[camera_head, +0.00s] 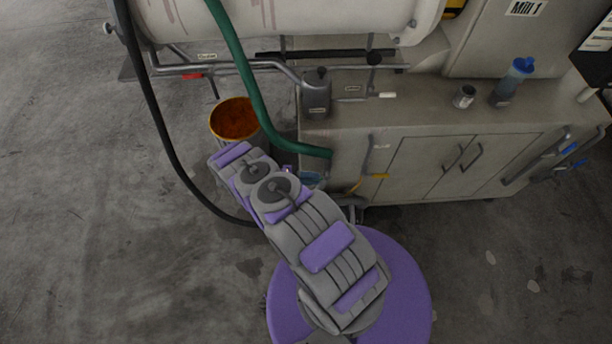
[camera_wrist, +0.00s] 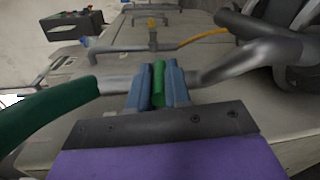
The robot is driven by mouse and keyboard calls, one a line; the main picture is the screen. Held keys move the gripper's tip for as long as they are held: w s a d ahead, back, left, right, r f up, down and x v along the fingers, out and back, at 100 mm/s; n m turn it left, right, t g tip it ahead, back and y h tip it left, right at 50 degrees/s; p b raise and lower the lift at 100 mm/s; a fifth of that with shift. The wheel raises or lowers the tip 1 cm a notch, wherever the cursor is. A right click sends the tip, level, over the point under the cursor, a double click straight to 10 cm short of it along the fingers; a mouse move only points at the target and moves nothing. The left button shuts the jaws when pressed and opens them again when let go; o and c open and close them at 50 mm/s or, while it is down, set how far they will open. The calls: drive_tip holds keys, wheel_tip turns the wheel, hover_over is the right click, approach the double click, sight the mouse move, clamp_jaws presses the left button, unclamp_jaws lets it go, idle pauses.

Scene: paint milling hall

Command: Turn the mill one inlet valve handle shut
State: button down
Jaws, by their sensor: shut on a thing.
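In the wrist view my gripper (camera_wrist: 158,72) has its two blue fingers closed on a narrow green handle (camera_wrist: 159,84), one finger on each side. The handle runs up the picture, across the line of the grey pipe (camera_wrist: 203,78). The valve body under it is hidden by the fingers. The green hose (camera_wrist: 48,113) joins this pipe from the left. In the head view the blue end of my gripper (camera_head: 310,179) is low at the cabinet's left end, just below the end of the green hose (camera_head: 250,85); the green handle cannot be made out there.
A red handle (camera_head: 192,75) is on the upper left pipe. An orange-filled bucket (camera_head: 234,119) and a black hose (camera_head: 160,130) are near my arm. Floor is open left.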

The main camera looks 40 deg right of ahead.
drive_tip(key=shift+a+f, duration=0.1)
drive_tip(key=shift+f, duration=0.05)
drive_tip(key=c, duration=1.1)
unclamp_jaws()
